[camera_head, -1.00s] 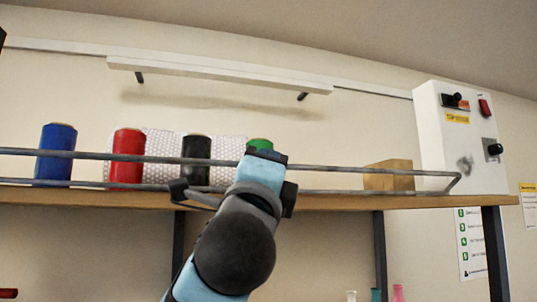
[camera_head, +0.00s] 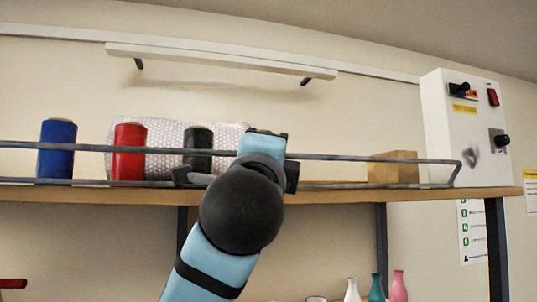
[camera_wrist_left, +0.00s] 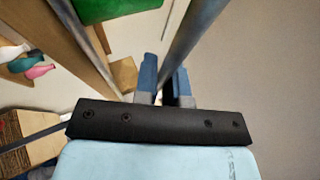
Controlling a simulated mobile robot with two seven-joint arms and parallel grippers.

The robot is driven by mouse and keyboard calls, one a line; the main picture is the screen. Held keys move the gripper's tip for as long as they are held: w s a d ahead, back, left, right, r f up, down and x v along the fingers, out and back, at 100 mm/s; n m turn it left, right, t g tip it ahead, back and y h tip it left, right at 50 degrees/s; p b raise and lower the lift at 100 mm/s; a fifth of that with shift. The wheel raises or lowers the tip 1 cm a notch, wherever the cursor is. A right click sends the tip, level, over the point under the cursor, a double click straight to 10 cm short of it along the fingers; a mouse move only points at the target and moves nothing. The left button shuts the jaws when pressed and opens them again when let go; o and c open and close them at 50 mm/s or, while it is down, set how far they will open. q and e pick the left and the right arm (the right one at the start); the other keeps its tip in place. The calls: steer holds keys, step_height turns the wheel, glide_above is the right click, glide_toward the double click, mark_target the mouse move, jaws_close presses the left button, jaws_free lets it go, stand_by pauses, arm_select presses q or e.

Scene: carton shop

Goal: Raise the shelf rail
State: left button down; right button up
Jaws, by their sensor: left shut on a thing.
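The shelf rail (camera_head: 350,157) is a grey metal bar running along the front of the wooden shelf (camera_head: 330,196). Its right end bends down toward the shelf edge, and a lower bar runs close to the board. My left gripper (camera_head: 264,137) is at the upper bar, right of the spools, and my arm hides part of the rail. In the left wrist view, the rail (camera_wrist_left: 190,40) runs between the blue fingers of my left gripper (camera_wrist_left: 164,82), which is shut on it. My right gripper is not in view.
Blue (camera_head: 57,134), red (camera_head: 129,137) and black (camera_head: 199,140) spools stand behind the rail, before a bubble-wrap roll (camera_head: 160,130). A wooden block (camera_head: 393,170) and white control box (camera_head: 455,125) are at right. Bottles (camera_head: 376,288) stand below. A green thing (camera_wrist_left: 100,8) shows in the wrist view.

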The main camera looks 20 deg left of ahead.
arm_select(q)
steer(key=c, duration=1.2)
jaws_free()
steer(key=b+v, duration=0.3)
steer(key=v, duration=1)
steer(key=shift+s+f+b, duration=0.15)
steer(key=shift+s+b, duration=0.2)
steer(key=shift+b, duration=0.05)
